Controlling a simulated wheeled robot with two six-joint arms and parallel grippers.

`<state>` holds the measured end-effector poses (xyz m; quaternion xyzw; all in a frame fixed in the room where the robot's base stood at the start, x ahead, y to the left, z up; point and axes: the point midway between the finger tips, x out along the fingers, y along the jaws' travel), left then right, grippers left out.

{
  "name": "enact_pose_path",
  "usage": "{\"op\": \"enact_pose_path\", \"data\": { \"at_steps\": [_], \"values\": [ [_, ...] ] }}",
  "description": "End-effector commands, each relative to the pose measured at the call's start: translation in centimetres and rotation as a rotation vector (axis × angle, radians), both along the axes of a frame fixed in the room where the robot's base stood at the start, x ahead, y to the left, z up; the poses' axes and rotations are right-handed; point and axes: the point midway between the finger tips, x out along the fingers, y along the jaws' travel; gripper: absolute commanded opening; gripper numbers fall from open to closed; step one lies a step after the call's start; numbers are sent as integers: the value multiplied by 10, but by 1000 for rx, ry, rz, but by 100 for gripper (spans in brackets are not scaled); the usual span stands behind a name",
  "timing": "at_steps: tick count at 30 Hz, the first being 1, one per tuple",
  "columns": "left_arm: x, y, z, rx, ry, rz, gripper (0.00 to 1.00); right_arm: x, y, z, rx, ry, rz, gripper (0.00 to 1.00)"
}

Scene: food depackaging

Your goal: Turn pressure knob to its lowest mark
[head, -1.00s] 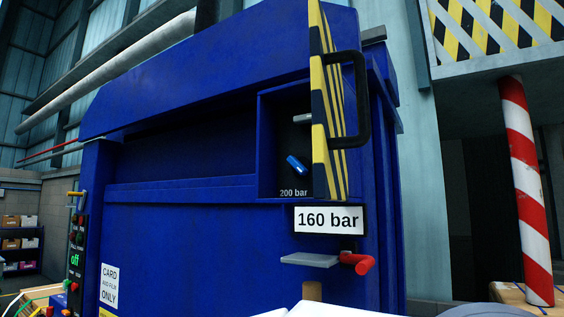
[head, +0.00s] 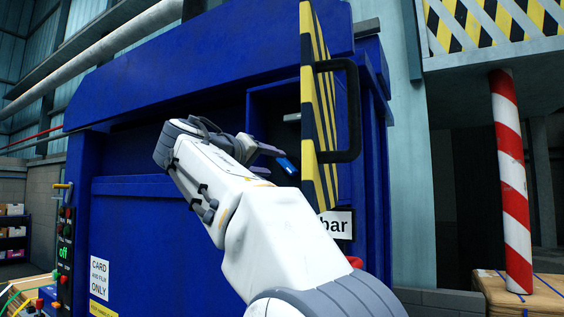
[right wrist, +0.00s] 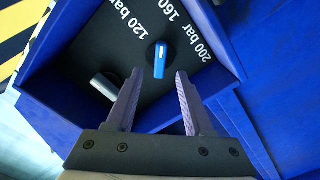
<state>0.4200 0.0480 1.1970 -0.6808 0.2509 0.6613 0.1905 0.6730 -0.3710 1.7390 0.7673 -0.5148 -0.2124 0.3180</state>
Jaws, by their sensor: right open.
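The blue pressure knob (head: 287,165) sits in a recess of the blue machine, beside the striped hatch. In the right wrist view the knob (right wrist: 159,61) has a white mark pointing up toward the 160 label, between 120 bar on the left and 200 bar on the right. My right gripper (head: 266,151) is open in front of the recess. In the right wrist view its fingers (right wrist: 160,77) are apart, one to each side of the knob's lower end, with nothing gripped. The 160 bar sign (head: 338,224) is partly hidden by my arm. My left gripper is not seen.
The yellow-black hatch (head: 319,110) with a black handle (head: 352,110) stands open right of the recess. A grey lever-like part (right wrist: 104,86) sits left of the knob in the wrist view. The recess walls (right wrist: 215,40) closely surround the dial.

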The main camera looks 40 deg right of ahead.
Motion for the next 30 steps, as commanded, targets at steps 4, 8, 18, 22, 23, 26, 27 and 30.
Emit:
{"op": "enact_pose_path", "data": {
  "at_steps": [4,8,18,22,23,26,27,30],
  "values": [
    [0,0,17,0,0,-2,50,11,-28,4,0,4,-4,52],
    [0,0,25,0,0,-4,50,18,-46,3,1,2,-1,52],
    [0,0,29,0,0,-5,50,26,-60,0,2,1,4,52],
    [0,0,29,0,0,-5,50,25,-59,-1,2,1,4,52],
    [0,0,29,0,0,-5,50,25,-59,-1,2,2,4,45],
    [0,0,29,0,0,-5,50,25,-59,-1,1,1,3,7],
    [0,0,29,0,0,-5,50,25,-59,-1,2,2,4,0],
    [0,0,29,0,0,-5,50,25,-59,-1,2,2,4,0]
  ]
}}
